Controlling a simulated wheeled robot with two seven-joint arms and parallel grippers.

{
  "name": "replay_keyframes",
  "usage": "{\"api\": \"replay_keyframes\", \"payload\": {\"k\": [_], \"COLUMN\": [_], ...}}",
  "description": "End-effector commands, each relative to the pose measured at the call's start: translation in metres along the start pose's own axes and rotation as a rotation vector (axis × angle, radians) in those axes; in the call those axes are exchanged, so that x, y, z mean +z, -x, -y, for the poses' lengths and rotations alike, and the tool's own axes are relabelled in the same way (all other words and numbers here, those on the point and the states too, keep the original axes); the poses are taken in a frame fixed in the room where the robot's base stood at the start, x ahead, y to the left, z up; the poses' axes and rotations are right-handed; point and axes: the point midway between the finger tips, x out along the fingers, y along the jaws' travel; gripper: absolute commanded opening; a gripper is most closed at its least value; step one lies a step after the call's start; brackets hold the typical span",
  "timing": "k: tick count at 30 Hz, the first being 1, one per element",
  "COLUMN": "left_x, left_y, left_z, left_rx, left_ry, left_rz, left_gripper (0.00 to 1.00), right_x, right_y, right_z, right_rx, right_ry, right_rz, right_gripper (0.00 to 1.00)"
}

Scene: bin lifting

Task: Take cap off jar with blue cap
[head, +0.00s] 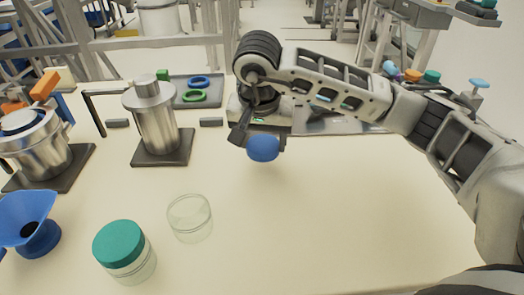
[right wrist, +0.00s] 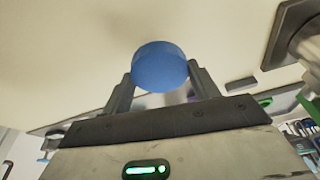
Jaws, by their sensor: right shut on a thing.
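My right gripper (head: 261,137) is shut on the blue cap (head: 263,149) and holds it up over the middle of the table. In the right wrist view the blue cap (right wrist: 160,67) sits between the two fingertips, with no jar visible on it. A clear glass jar (head: 190,219) without a cap stands upright on the table, to the left of and nearer than the gripper. A second clear jar (head: 133,265) with a teal cap (head: 118,243) stands at the front left. My left gripper is out of view.
A blue funnel (head: 28,222) is at the left edge. Metal vessels (head: 155,116) stand on dark bases at the back left. A grey tray (head: 215,88) holds blue and green rings. The table (head: 330,220) is clear on the right and at the front middle.

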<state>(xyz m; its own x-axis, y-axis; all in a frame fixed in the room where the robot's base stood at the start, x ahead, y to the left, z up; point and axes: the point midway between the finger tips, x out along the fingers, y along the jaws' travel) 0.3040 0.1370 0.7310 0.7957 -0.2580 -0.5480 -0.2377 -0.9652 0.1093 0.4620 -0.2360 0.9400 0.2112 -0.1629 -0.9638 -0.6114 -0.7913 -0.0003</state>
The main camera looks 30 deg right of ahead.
Motion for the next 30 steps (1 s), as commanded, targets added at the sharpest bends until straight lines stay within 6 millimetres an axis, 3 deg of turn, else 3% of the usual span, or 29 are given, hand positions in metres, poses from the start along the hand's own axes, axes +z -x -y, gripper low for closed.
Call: {"api": "replay_keyframes", "payload": {"k": [5, 10, 23, 24, 26, 30], "left_x": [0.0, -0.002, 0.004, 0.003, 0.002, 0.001], "left_y": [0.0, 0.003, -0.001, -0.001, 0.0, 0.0], "left_z": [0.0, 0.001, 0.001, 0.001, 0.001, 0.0], "left_rx": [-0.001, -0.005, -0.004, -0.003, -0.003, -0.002], "left_ry": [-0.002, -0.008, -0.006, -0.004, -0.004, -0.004], "left_rz": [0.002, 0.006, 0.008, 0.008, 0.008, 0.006], "left_gripper": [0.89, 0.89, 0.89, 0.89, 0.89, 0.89], "right_x": [-0.006, 0.001, 0.003, 0.003, 0.003, 0.003], "right_y": [-0.017, -0.039, -0.048, -0.047, -0.046, -0.046], "right_z": [0.002, 0.002, 0.003, 0.003, 0.003, 0.003], "right_rx": [0.004, 0.002, 0.0, 0.0, 0.0, 0.0], "right_ry": [-0.001, 0.001, 0.0, 0.0, 0.0, 0.0], "right_rz": [0.002, 0.002, -0.002, -0.002, -0.001, -0.001], "right_gripper": [0.33, 0.33, 0.33, 0.66, 0.82, 0.82]}}
